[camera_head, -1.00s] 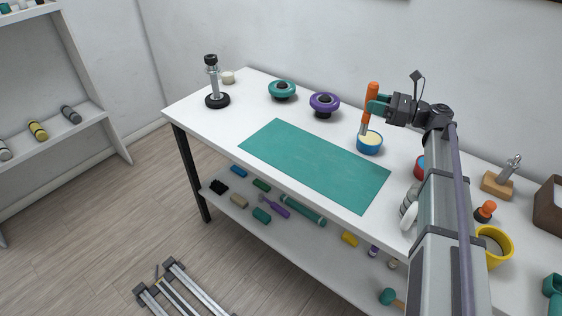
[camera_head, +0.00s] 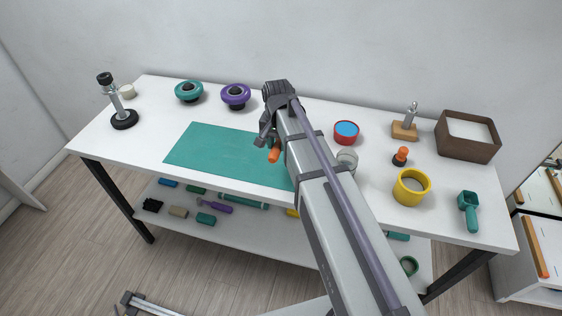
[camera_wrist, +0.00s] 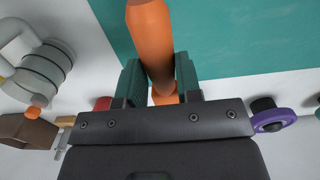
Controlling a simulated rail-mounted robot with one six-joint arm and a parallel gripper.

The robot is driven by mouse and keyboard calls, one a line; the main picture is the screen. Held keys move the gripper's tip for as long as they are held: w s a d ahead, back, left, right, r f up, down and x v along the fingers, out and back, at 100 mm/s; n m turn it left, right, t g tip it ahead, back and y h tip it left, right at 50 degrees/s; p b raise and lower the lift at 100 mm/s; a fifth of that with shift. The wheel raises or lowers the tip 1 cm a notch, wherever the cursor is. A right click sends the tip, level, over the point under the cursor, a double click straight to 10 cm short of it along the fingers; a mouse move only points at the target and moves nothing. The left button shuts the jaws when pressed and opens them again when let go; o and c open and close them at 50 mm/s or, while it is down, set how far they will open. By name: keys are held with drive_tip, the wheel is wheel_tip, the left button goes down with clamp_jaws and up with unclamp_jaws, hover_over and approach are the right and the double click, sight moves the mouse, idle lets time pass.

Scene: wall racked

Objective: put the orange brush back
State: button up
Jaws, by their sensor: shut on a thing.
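The orange brush (camera_head: 273,155) is held in my gripper (camera_head: 268,137), over the green mat (camera_head: 215,150) on the white table. Much of the gripper is hidden behind my arm in the head view. In the wrist view, the brush's orange handle (camera_wrist: 150,40) lies between the two green fingers of my gripper (camera_wrist: 160,75), which are shut on it. The brush's bristle end cannot be made out in either current view.
Purple (camera_head: 236,95) and teal (camera_head: 189,90) round pieces stand at the back left.

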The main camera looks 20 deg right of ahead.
sight(279, 170)
drive_tip(key=shift+s+d, duration=0.15)
drive_tip(key=shift+d, duration=0.15)
drive_tip(key=shift+n, duration=0.3)
wheel_tip(279, 170, down, 10)
drive_tip(key=b, duration=1)
drive_tip(key=shift+f, duration=0.1)
drive_tip(key=shift+r, duration=0.3)
clamp_jaws()
drive_tip(key=shift+f, duration=0.2)
drive_tip(key=o, duration=0.9)
unclamp_jaws()
drive_tip(key=shift+o, duration=0.2)
